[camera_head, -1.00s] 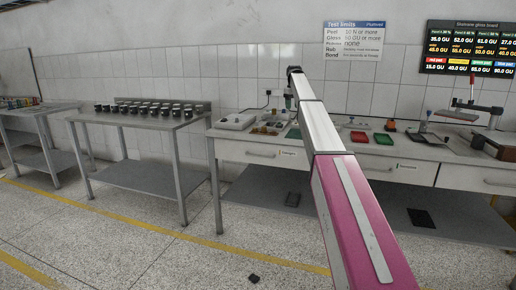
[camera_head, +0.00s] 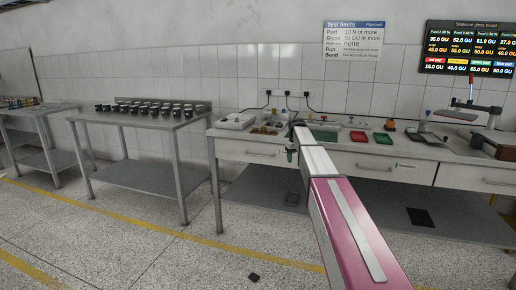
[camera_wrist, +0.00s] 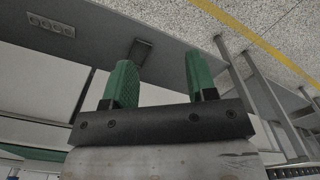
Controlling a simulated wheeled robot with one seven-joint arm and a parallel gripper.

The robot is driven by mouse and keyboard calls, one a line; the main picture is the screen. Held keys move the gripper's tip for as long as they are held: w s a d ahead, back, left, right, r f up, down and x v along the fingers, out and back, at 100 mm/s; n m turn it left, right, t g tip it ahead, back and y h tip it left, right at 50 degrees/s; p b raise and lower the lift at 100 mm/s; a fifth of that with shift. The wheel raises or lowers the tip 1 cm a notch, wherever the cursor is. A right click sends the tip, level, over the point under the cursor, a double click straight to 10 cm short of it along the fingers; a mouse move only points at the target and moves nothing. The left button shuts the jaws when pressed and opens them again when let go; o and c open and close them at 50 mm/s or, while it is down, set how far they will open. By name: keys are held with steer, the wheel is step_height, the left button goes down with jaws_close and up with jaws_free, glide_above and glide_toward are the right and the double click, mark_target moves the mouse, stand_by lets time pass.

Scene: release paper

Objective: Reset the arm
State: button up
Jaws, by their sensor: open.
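My gripper (camera_wrist: 160,80) shows in the wrist view with its two green fingers spread well apart. Nothing is between them. In the head view my pink and white arm reaches forward from the bottom right, and my gripper (camera_head: 291,156) hangs small at its far end, in front of the long workbench (camera_head: 250,148). The fingers are too small there to make out singly.
The workbench holds a red tray (camera_head: 358,137), a green tray (camera_head: 383,138) and a press (camera_head: 466,113) at right. A middle table (camera_head: 140,122) carries rows of dark cups. Another table stands far left. The speckled floor in front is mostly clear.

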steer(key=s+f+m, duration=0.1)
steer(key=s+f, duration=0.7)
steer(key=s, duration=0.5)
steer(key=s+f+m, duration=0.1)
steer(key=s+f, duration=0.7)
steer(key=s, duration=0.6)
steer(key=s+f+m, duration=0.1)
steer(key=s+f, duration=0.7)
steer(key=s, duration=0.6)
steer(key=shift+m, duration=0.3)
